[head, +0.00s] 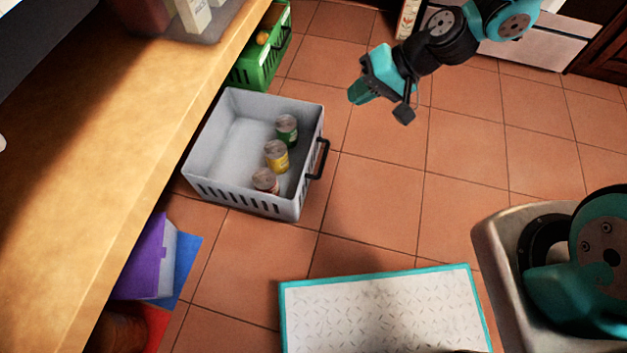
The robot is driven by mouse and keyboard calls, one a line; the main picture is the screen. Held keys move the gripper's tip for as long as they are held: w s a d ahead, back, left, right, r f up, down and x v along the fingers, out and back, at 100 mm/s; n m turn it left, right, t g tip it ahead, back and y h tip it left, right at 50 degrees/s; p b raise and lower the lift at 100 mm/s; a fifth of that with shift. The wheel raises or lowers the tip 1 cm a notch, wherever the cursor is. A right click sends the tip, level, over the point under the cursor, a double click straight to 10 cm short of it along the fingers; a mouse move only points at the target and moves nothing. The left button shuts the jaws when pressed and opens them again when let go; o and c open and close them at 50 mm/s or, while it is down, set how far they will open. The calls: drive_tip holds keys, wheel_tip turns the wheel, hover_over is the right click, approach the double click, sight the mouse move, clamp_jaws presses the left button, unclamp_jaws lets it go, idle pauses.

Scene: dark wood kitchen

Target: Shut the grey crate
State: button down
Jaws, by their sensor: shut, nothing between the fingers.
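The grey crate (212,190) is on the tiled floor, pulled out from under the wooden counter, with its open top facing up. It holds a green can (287,130), a yellow can (276,157) and a reddish-brown can (265,181) along its right side. A black handle (319,159) is on its right wall. My gripper (356,97) is up and to the right of the crate, apart from it. It is shut and empty.
The wooden counter (110,160) runs along the left. A green crate (262,62) is behind the grey one. Purple (143,262) and blue (186,262) items lie below the counter edge in front. The tiled floor right of the handle is clear.

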wheel_tip(320, 180, down, 26)
drive_tip(key=d+f+m+t+b, duration=0.1)
drive_tip(key=d+m+t+b, duration=0.2)
drive_tip(key=b, duration=0.7)
drive_tip(key=m+g+b, duration=0.1)
drive_tip(key=b, duration=0.6)
approach(306, 165)
drive_tip(key=a+f, duration=0.1)
drive_tip(key=f, duration=0.1)
drive_tip(key=w+a+f, duration=0.1)
drive_tip(key=a+f, duration=0.1)
drive_tip(key=f, duration=0.1)
drive_tip(key=shift+w+f, duration=0.2)
drive_tip(key=shift+f, duration=0.1)
drive_tip(key=shift+w+a+r, duration=0.15)
drive_tip(key=shift+w+a, duration=0.1)
drive_tip(key=shift+a, duration=0.4)
